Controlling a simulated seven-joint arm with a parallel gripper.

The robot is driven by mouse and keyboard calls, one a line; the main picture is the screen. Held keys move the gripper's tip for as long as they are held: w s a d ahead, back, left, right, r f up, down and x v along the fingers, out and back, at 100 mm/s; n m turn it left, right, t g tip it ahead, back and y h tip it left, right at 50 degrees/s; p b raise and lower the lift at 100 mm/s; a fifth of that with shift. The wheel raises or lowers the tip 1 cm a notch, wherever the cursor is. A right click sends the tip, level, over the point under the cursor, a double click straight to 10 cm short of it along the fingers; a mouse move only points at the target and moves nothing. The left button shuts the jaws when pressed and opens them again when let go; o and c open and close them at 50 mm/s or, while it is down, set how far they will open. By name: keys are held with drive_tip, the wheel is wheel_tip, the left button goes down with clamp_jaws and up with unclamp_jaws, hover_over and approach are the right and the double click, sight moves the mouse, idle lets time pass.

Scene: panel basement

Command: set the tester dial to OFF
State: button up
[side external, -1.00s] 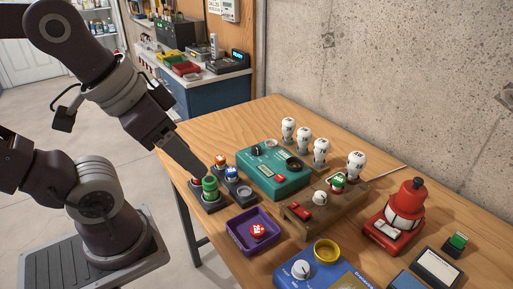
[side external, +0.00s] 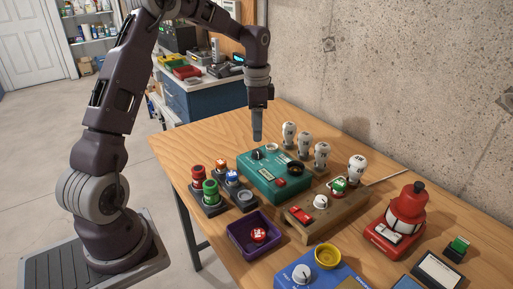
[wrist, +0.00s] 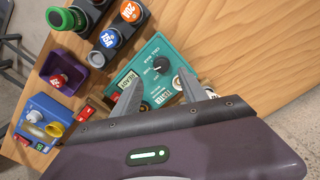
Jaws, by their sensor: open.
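The tester is a teal box (side external: 268,182) on the wooden table, with a black dial (side external: 257,154) at its upper left corner in the side view. In the wrist view the tester (wrist: 139,63) shows the black dial (wrist: 161,65) with small lettering around it. I cannot read which mark the dial points to. My gripper (side external: 257,139) points down just above the dial in the side view. In the wrist view my gripper (wrist: 158,75) is open and empty, with the dial seen between its fingertips. The fingers look apart from the dial.
Coloured fuse caps (side external: 210,189) stand left of the tester. White bulbs (side external: 304,146) stand behind it. A wooden board (side external: 300,225), purple tray (side external: 236,239), blue box (side external: 280,283) and red beacon (side external: 407,205) sit nearer or to the right. The table's left end is bare.

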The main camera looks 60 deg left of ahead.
sight(257, 151)
wheel_tip(257, 151, down, 8)
drive_tip(key=shift+w+a+r, duration=0.1)
drive_tip(key=shift+a+r, duration=0.05)
drive_tip(key=shift+c, duration=0.4)
clamp_jaws()
